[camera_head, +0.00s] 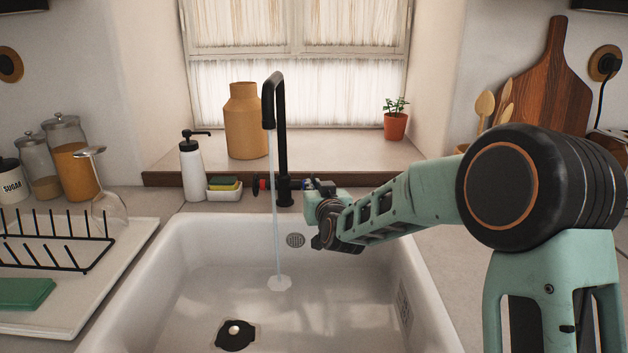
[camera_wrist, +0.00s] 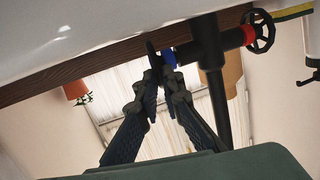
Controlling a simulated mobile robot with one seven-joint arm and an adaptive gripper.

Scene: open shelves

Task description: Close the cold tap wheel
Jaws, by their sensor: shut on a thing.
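The black tap (camera_head: 283,150) stands behind the sink, and a thin stream of water (camera_head: 275,220) runs from its spout. The cold tap wheel (camera_wrist: 151,47) is a dark disc seen nearly edge-on, with a blue collar (camera_wrist: 168,57) joining it to the tap body (camera_wrist: 210,70). My gripper (camera_wrist: 160,62) is shut on this wheel, its fingertips hiding part of it. In the head view my gripper (camera_head: 318,190) is right of the tap column, and the wheel is mostly hidden. The other tap wheel (camera_wrist: 261,31) has a red collar and is on the opposite side.
The white sink (camera_head: 190,270) lies below my arm. A soap bottle (camera_head: 191,165) and a sponge holder (camera_head: 224,192) stand left of the tap. A tan vase (camera_head: 245,125) and potted plant (camera_head: 395,122) stand on the sill. A dish rack (camera_head: 55,240) is left.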

